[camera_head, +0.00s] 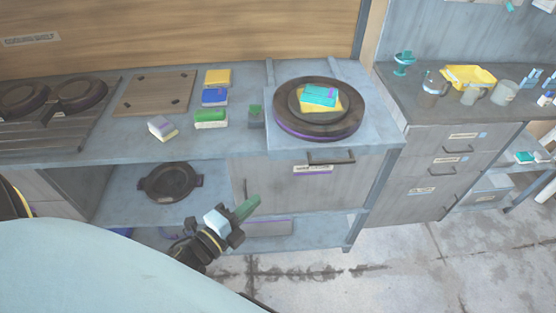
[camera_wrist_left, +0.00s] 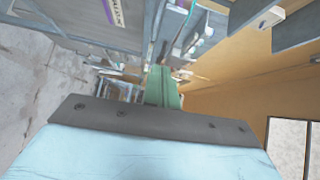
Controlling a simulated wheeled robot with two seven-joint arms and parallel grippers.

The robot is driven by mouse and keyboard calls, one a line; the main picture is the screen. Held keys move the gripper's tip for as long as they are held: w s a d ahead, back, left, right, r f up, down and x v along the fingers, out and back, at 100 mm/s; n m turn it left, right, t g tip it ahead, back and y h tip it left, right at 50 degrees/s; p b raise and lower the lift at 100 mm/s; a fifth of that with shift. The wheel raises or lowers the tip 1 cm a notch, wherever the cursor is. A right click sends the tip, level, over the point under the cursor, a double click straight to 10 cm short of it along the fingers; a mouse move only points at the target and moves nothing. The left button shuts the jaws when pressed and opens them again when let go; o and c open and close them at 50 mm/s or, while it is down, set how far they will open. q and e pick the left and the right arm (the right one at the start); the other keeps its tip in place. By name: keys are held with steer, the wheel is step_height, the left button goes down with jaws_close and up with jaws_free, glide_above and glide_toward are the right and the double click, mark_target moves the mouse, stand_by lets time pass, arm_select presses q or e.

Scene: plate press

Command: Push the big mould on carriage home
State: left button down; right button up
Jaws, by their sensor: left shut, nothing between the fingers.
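The big round dark mould (camera_head: 284,107) sits on a raised grey-blue platform (camera_head: 383,133) at the right end of the bench. A smaller dark disc lies in its middle, with yellow and turquoise blocks on top. A purple band shows along its lower front edge. My left gripper (camera_head: 248,205) has green fingers and is shut and empty. In the head view it appears below and to the left of the mould, in front of the bench, apart from it. Its green fingers also show in the left wrist view (camera_wrist_left: 163,86), where I cannot make out the mould. My right gripper is not in view.
Several coloured blocks (camera_head: 213,97) and a brown board (camera_head: 155,93) lie left of the platform. Two dark round moulds (camera_head: 80,92) sit on a slatted rack at the far left. Another lies on the lower shelf (camera_head: 120,207). A drawer handle (camera_head: 331,160) juts below the platform.

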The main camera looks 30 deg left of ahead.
arm_select(q)
steer(key=r, duration=0.1)
glide_toward(288, 153)
steer(key=w+d, duration=0.2)
steer(key=d, duration=0.1)
steer(key=w, duration=0.1)
steer(key=w+a, duration=0.1)
steer(key=w+p, duration=0.1)
steer(key=shift+w+a+f+m, duration=0.1)
steer(key=shift+w+a+m, duration=0.05)
steer(key=shift+a+m, duration=0.15)
steer(key=shift+w+a, duration=0.2)
steer(key=shift+w, duration=0.1)
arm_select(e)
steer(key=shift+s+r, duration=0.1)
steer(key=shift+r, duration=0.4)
